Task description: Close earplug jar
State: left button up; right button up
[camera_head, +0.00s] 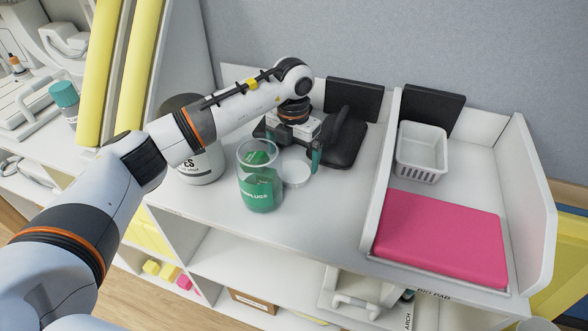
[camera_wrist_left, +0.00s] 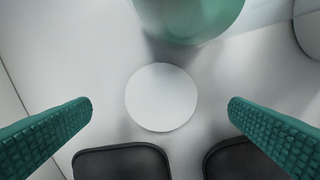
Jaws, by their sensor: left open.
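The earplug jar (camera_head: 260,178) is a clear jar with a green label and green contents, standing upright and open on the white shelf top. In the left wrist view its green side (camera_wrist_left: 190,15) shows at the top edge. A round white lid (camera_head: 296,175) lies flat on the shelf just right of the jar. In the left wrist view the lid (camera_wrist_left: 161,97) lies in the gap between the fingers. My left gripper (camera_head: 295,158) is open and empty, pointing down above the lid with teal fingers apart from it. One finger is largely hidden in the head view. My right gripper is out of view.
A large dark-lidded jar (camera_head: 200,160) stands left of the earplug jar, partly behind my arm. A black object (camera_head: 345,140) stands behind the gripper. A divider separates a pink pad (camera_head: 440,237) and white basket (camera_head: 421,152) at right. The shelf front is clear.

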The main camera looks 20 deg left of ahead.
aim_at(293, 172)
pick_arm(q)
jog(key=shift+f+p, duration=0.15)
jog(key=shift+p, duration=0.15)
notch_tip(293, 172, down, 4)
jog(key=shift+w+r+p, duration=0.1)
jog(key=shift+r+p, duration=0.05)
jog(key=shift+p, duration=0.95)
jog(key=shift+f, duration=0.6)
jog(key=c, duration=1.1)
